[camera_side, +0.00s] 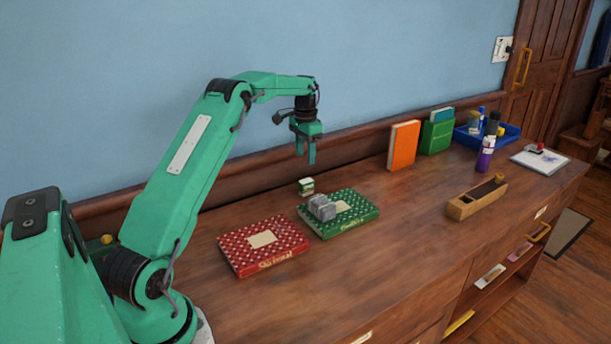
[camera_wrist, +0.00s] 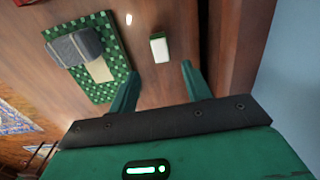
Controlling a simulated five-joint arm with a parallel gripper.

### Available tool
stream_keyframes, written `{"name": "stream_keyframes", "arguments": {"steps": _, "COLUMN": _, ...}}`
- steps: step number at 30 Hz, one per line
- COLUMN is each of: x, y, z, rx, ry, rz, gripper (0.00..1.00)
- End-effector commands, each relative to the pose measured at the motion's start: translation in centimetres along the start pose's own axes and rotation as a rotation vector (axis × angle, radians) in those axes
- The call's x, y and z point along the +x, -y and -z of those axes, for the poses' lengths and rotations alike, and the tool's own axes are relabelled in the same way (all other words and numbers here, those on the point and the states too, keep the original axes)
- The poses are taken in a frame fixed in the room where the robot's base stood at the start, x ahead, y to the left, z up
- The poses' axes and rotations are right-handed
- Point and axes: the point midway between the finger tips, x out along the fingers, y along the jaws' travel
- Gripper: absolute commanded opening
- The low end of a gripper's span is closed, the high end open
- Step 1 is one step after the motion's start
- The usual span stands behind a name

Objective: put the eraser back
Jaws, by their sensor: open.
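A small white eraser with a green sleeve (camera_side: 306,186) stands on the wooden desk behind the green patterned book. In the wrist view the eraser (camera_wrist: 159,47) lies just beyond the fingertips, roughly in line with the gap between them. My gripper (camera_side: 305,158) is open and empty, pointing down above the desk over the eraser's area. In the wrist view its two green fingers (camera_wrist: 160,73) are spread apart with nothing between them. A long wooden box (camera_side: 465,206) with an open top stands farther right; its contents are unclear.
A grey block (camera_side: 322,207) rests on the green patterned book (camera_side: 358,213), near the eraser. A red patterned book (camera_side: 283,255) lies to the left. An orange book (camera_side: 403,146), a green holder (camera_side: 437,137), a purple bottle (camera_side: 485,156) and a blue tray (camera_side: 511,134) stand towards the right.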

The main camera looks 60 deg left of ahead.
Motion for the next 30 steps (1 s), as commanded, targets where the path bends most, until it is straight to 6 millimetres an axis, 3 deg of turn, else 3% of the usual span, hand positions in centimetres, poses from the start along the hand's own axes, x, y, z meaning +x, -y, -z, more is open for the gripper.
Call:
{"name": "stream_keyframes", "arguments": {"steps": 17, "x": -0.8, "y": -0.6, "z": 0.0, "rx": 0.001, "ry": -0.007, "rz": 0.004, "gripper": 0.49}}
{"name": "stream_keyframes", "arguments": {"steps": 23, "x": -3.5, "y": -3.1, "z": -0.2, "rx": 0.003, "ry": -0.034, "rz": 0.019, "gripper": 0.49}}
{"name": "stream_keyframes", "arguments": {"steps": 30, "x": -8.4, "y": -8.2, "z": -1.7, "rx": 0.004, "ry": -0.087, "rz": 0.042, "gripper": 0.49}}
